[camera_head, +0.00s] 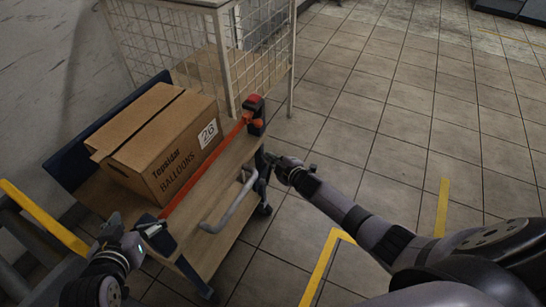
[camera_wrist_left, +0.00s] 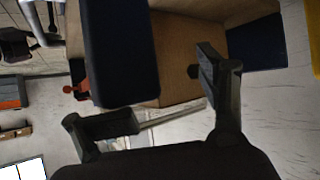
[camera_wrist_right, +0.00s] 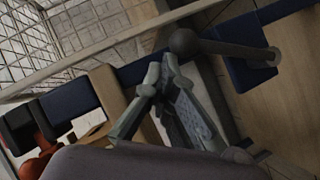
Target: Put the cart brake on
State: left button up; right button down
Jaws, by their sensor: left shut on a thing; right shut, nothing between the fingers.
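The cart (camera_head: 230,185) has a wooden deck, dark blue corner parts and a grey bent handle (camera_head: 232,203) on its near side. A red bar (camera_head: 203,168) runs along the deck to a red and black part (camera_head: 254,104) at the far right corner. I cannot tell which part is the brake. My left gripper (camera_head: 150,230) is at the cart's near left corner, shut on a dark blue cart post (camera_wrist_left: 122,50). My right gripper (camera_head: 277,163) is at the cart's right end, beyond the handle. Its fingers (camera_wrist_right: 160,85) are shut and empty, close to the grey handle (camera_wrist_right: 225,48).
A cardboard balloon box (camera_head: 165,140) lies on the cart. A white wire cage (camera_head: 225,45) stands behind it. A wall is at the left, with a yellow rail (camera_head: 42,215) near it. The tiled floor (camera_head: 385,110) to the right is clear, with yellow floor lines.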

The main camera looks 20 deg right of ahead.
jog(key=shift+d+f, duration=0.1)
jog(key=shift+f, duration=0.15)
pick_arm(q)
jog(key=s+a+f+g+y, duration=0.1)
jog(key=s+a+f+g, duration=0.2)
jog(key=s+f, duration=0.6)
jog(key=s+a+f+g+y, duration=0.1)
jog(key=s+a+f+g, duration=0.3)
jog(key=s+f, duration=0.5)
jog(key=shift+s+a+f+g, duration=0.2)
jog(key=shift+f+g, duration=0.5)
jog(key=shift+f, duration=2.7)
pick_arm(e)
jog(key=v, duration=1.2)
jog(key=shift+r, duration=0.2)
